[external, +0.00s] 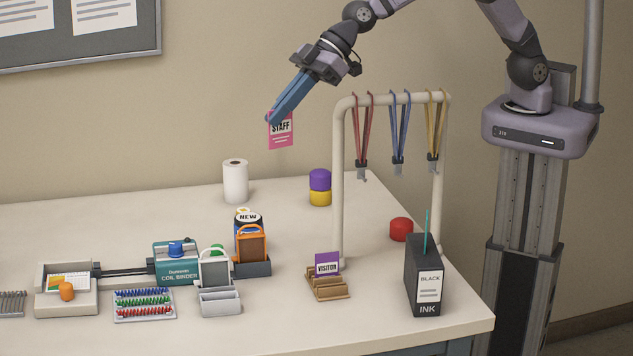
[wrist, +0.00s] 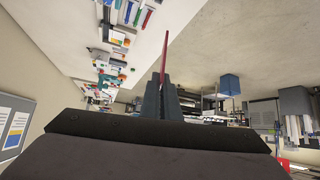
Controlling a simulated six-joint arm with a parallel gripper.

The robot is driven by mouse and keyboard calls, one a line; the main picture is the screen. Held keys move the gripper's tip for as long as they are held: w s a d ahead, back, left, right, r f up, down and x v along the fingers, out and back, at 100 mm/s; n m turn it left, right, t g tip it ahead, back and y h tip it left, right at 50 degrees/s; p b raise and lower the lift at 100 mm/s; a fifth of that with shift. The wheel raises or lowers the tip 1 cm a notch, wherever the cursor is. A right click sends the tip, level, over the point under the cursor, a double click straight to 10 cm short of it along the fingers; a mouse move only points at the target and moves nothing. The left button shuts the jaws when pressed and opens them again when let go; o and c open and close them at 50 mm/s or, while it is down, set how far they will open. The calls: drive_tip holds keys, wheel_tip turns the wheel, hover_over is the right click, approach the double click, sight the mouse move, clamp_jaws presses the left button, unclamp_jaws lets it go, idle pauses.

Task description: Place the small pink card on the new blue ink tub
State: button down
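My gripper (external: 272,117) is shut on the small pink card (external: 281,131), marked STAFF, which hangs upright below the fingertips, well above the table. In the wrist view the card (wrist: 165,48) shows edge-on as a thin red-pink strip between the fingers of my gripper (wrist: 165,84). A tub with a NEW label on its top (external: 248,218) stands on the table, below and left of my gripper. Only a little of its blue side shows; an orange-framed item in front hides most of it. I cannot pick it out in the wrist view.
A white roll (external: 235,181), stacked purple (external: 320,179) and yellow (external: 320,198) tubs and a red tub (external: 401,229) stand around. A lanyard rack (external: 339,190) rises right of my gripper. A VISITOR card (external: 327,266) stands in a wooden holder. The teal coil binder (external: 176,268) is left.

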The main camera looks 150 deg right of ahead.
drive_tip(key=s+d+m, duration=0.1)
drive_tip(key=d, duration=0.4)
drive_tip(key=m+g+h, duration=0.2)
drive_tip(key=m, duration=0.1)
hover_over(248, 217)
wheel_tip(248, 217, down, 15)
drive_tip(key=shift+f+b, duration=3.4)
drive_tip(key=shift+f, duration=1.9)
drive_tip(key=c, duration=2.4)
unclamp_jaws()
drive_tip(key=shift+f, duration=0.1)
drive_tip(key=shift+c, duration=0.2)
drive_tip(key=o, duration=0.4)
